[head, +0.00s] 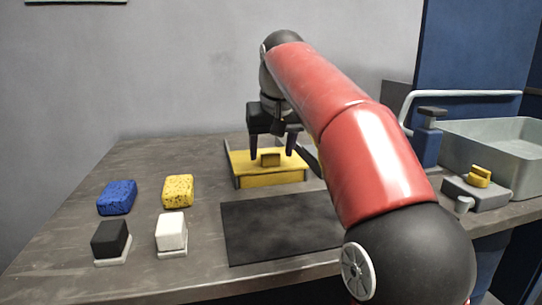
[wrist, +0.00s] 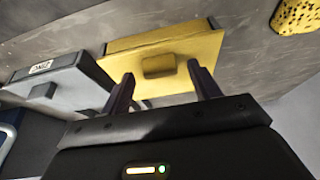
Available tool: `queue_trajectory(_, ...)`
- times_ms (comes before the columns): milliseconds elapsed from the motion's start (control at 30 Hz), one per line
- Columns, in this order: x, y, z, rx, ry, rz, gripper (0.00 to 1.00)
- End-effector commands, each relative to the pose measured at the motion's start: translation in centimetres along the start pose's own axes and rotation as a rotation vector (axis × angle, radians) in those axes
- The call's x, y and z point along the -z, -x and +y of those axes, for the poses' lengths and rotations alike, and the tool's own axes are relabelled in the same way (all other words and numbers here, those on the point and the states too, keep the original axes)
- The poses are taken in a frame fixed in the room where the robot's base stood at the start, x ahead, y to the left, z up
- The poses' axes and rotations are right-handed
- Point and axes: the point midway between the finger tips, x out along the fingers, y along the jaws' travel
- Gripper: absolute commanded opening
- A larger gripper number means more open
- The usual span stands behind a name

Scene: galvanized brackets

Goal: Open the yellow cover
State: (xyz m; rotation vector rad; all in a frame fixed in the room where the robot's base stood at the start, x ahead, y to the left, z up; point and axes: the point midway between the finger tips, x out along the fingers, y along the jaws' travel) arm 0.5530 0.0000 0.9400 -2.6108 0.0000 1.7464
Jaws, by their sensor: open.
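The yellow cover (head: 250,179) is the top of a low box at the back middle of the table, with a small block-shaped yellow handle (head: 270,159) on it. The cover looks closed in the head view. In the wrist view the yellow cover (wrist: 193,46) fills the upper middle, with its handle (wrist: 158,66) just beyond the fingertips. My gripper (head: 269,156) is open and empty over the cover, with its fingers to either side of the handle. In the wrist view my gripper (wrist: 162,82) has both fingers apart. I cannot tell whether they touch anything.
A grey box (wrist: 62,84) with a label stands beside the yellow one. A blue sponge (head: 117,197), yellow sponge (head: 178,191), black block (head: 110,240) and white block (head: 171,232) lie at left. A dark mat (head: 275,229) lies in front. A sink (head: 492,152) is at right.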

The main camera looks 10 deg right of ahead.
Motion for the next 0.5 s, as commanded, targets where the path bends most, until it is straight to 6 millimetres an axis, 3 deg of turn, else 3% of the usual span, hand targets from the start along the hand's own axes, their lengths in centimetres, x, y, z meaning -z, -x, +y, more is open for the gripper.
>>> queue_trajectory(133, -0.03, -1.24, 0.03, 0.0, -0.001, 0.0, 0.62)
queue_trajectory(400, 0.02, -1.38, 0.01, 0.0, 0.0, 0.001, 0.62)
queue_trajectory(500, 0.01, -1.37, 0.01, 0.0, 0.0, 0.001, 0.51)
